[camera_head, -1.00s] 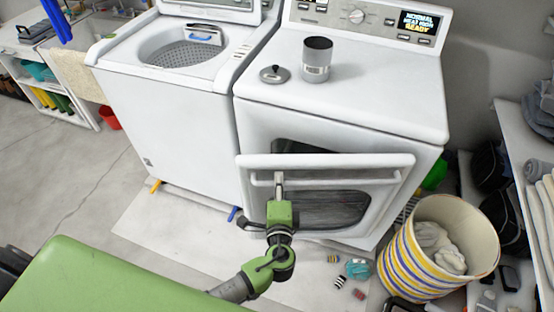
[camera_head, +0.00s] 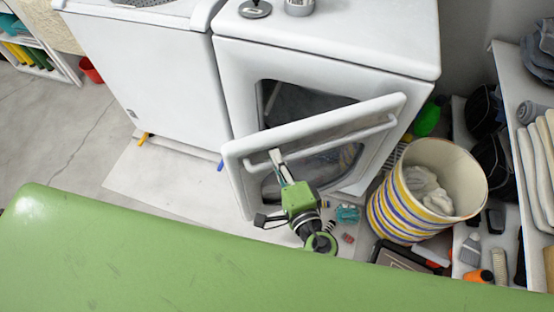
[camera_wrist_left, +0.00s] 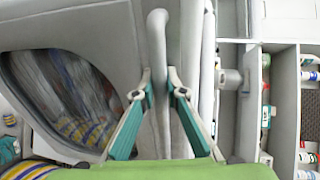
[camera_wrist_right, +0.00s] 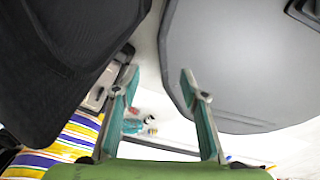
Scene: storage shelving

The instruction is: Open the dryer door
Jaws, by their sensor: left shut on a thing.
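The white dryer (camera_head: 330,40) stands right of the washer. Its door (camera_head: 238,180) is partly open, swung out on the left side, and a dark gap into the drum shows behind its top edge. My left gripper (camera_head: 277,158) is shut on the left part of the door's handle bar (camera_head: 345,141). In the left wrist view, the fingers (camera_wrist_left: 160,84) close around the handle (camera_wrist_left: 158,50), and the door's round window (camera_wrist_left: 65,90) is to the left. My right gripper (camera_wrist_right: 158,82) shows only in its wrist view, open with nothing between its fingers.
A striped laundry basket (camera_head: 387,218) stands close to the dryer's right. Small items, including a teal one (camera_head: 347,214), lie on the floor below the door. Shelving (camera_head: 510,150) is at right. The floor before the washer (camera_head: 140,75) is clear.

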